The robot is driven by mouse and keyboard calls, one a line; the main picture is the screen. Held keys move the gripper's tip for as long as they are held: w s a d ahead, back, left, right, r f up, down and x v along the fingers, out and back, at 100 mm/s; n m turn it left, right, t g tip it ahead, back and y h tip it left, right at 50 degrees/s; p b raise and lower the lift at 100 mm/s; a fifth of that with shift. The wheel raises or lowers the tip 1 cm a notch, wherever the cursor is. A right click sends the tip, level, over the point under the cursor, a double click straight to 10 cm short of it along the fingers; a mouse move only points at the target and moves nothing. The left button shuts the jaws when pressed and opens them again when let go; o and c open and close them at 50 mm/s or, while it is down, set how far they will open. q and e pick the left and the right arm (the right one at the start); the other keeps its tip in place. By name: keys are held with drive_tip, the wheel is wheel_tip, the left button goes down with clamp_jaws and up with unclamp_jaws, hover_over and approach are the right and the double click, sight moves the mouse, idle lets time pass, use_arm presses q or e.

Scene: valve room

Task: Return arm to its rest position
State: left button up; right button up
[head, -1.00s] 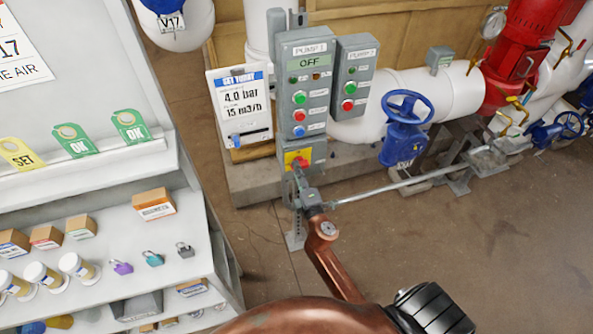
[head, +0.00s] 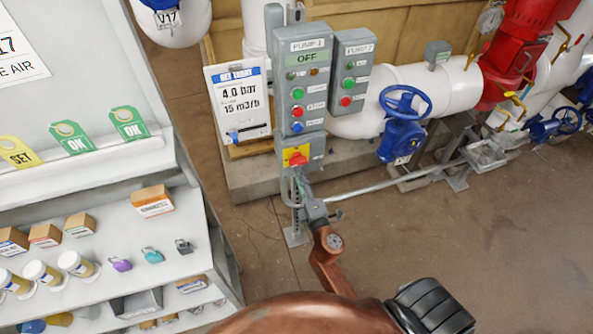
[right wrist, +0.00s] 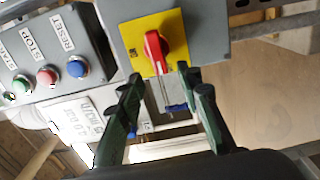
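My right arm (head: 330,262) is copper-coloured and reaches up from the bottom of the head view. Its gripper (head: 300,186) is just below the red rotary switch (head: 297,158) on its yellow plate, under the PUMP 1 box (head: 302,75). In the right wrist view, the right gripper's (right wrist: 165,88) dark green fingers are spread with nothing held between them. The red switch handle (right wrist: 155,50) stands beyond the fingertips and looks clear of them. My left gripper is out of view.
A PUMP 2 box (head: 352,75), a notice board (head: 238,105), a blue handwheel valve (head: 405,110) and white pipe (head: 450,90) stand around the switch. A shelf (head: 190,225) with boxes and padlocks is at left. The floor (head: 480,260) at lower right is clear.

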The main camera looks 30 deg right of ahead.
drive_tip(key=shift+v, duration=0.85)
drive_tip(key=s+a+f+m+g+y, duration=0.1)
drive_tip(key=s+f+m+g, duration=0.3)
drive_tip(key=f, duration=1.1)
drive_tip(key=s+f+g+y, duration=0.15)
drive_tip(key=s+f, duration=0.35)
drive_tip(key=f, duration=0.9)
drive_tip(key=s+a+f+m+g+y, duration=0.1)
drive_tip(key=s+f+m+g, duration=0.3)
drive_tip(key=f, duration=1.1)
drive_tip(key=s+f+m+g, duration=0.1)
drive_tip(key=s+f+g, duration=0.1)
drive_tip(key=s+f, duration=0.65)
drive_tip(key=s+f+m+g, duration=0.15)
drive_tip(key=s+f, duration=0.45)
drive_tip(key=s, duration=0.6)
drive_tip(key=s+d+f+m+g, duration=0.1)
drive_tip(key=s+f+g, duration=0.1)
drive_tip(key=s, duration=0.7)
drive_tip(key=s+f+m+g, duration=0.2)
drive_tip(key=s+f, duration=0.2)
drive_tip(key=s, duration=0.6)
drive_tip(key=shift+d, duration=0.4)
